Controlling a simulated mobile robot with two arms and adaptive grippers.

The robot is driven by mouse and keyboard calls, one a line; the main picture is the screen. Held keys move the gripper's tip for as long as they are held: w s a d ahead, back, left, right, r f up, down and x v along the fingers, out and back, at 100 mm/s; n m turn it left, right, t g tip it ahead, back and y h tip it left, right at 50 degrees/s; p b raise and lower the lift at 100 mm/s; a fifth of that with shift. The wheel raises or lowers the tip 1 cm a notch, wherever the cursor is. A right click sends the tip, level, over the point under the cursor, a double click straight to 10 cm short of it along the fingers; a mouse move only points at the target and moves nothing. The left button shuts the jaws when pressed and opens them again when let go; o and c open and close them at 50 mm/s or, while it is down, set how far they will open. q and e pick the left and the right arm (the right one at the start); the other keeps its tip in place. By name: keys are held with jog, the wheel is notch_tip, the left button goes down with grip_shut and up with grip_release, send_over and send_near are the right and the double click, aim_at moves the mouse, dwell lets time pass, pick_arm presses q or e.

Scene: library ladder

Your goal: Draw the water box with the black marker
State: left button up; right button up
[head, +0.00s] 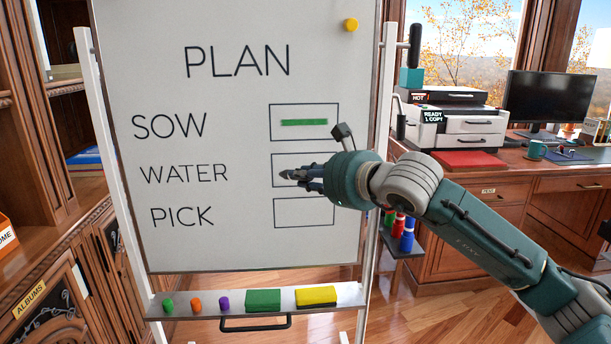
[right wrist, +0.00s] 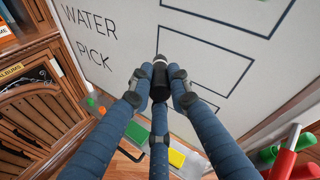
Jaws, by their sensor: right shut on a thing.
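The whiteboard (head: 240,235) stands upright with the words PLAN, SOW, WATER and PICK. The box beside WATER (head: 290,156) is a thin dark outline, with its right part hidden behind my right gripper. My right gripper (head: 288,174) is in front of this box, fingers pointing left. In the right wrist view its fingers (right wrist: 157,88) are shut around the black marker (right wrist: 160,70), whose light end points toward the board. I cannot tell whether the tip touches the board. The SOW box holds a green bar (head: 304,122). My left gripper is not in view.
The ledge (head: 345,294) below the board holds green, orange and purple markers, a green block (head: 263,300) and a yellow block (head: 316,296). A yellow magnet (head: 351,25) is at the board's top right. Red and blue bottles (head: 407,235) stand right of the easel, near a desk.

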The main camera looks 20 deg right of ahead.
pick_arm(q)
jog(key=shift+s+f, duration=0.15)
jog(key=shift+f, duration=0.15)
pick_arm(e)
jog(key=shift+w+d, duration=0.25)
jog(key=shift+w, duration=0.55)
dwell(0.3)
